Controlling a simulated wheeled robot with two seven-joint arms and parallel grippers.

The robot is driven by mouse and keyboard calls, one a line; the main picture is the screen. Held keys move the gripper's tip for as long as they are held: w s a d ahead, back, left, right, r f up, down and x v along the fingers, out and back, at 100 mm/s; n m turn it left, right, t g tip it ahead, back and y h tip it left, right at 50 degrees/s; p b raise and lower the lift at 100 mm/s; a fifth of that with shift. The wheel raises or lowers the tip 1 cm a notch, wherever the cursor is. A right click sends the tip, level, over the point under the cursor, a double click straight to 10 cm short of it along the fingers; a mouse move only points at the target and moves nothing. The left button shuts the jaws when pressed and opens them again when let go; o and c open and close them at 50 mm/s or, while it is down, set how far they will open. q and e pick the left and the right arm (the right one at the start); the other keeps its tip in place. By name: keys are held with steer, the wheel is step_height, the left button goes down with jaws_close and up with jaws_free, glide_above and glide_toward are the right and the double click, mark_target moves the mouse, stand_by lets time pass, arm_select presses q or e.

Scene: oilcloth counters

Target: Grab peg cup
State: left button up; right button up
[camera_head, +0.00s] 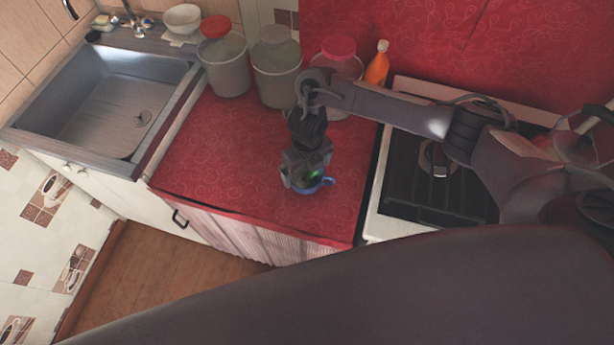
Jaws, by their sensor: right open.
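A small blue cup (327,182) stands on the red patterned counter (225,165), near its front edge. Only part of its rim and its handle on the right show; my right gripper hides the rest. My right gripper (304,182) reaches down from above, directly over the cup. It is open, with its fingers at the cup; I cannot tell whether they touch it. My left gripper is not in view.
Several lidded containers (226,72) and an orange bottle (377,66) stand along the back of the counter. A metal sink (95,105) is at left, a stove (440,190) at right. The counter left of the cup is clear.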

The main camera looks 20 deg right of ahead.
mark_target(306, 184)
step_height(306, 184, down, 2)
steer(key=shift+w+f, duration=0.15)
steer(key=shift+f, duration=0.5)
steer(key=c, duration=0.9)
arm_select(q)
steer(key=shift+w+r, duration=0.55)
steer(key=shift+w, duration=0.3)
arm_select(e)
steer(key=shift+a+r, duration=0.1)
steer(key=shift+r, duration=0.05)
